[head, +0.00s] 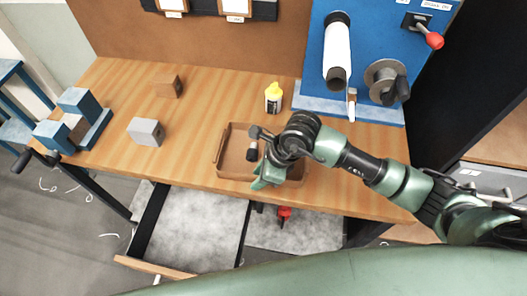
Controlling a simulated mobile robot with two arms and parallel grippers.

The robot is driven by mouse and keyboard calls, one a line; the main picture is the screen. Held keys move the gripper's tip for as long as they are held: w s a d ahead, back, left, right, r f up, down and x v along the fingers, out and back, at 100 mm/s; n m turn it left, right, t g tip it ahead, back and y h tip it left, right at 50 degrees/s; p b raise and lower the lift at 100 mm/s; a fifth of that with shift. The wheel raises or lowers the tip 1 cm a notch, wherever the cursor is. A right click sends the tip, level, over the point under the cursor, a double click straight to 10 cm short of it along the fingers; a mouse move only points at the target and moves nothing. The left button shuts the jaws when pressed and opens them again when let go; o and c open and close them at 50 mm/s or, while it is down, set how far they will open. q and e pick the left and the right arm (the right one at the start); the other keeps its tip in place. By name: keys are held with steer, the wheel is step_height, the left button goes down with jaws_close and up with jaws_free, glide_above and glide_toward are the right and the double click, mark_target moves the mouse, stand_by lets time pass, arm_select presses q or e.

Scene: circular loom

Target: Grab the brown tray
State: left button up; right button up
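The brown tray (232,150) lies on the wooden workbench near its front edge, right of the middle. It is a shallow open tray with raised walls. My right gripper (259,171) is over the right part of the tray and hides its right side and front right corner. I cannot tell whether its fingers touch the tray wall or are open or shut. My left gripper is not in view.
A yellow-capped bottle (273,99) stands behind the tray. A grey block (146,132) and a brown block (168,86) are to the left, beside a blue vise (80,118). A blue panel (367,40) with a white roll rises at the back right. An open drawer (195,228) juts out below.

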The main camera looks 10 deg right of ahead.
jaws_close()
steer(key=shift+r, duration=0.1)
stand_by(1.2)
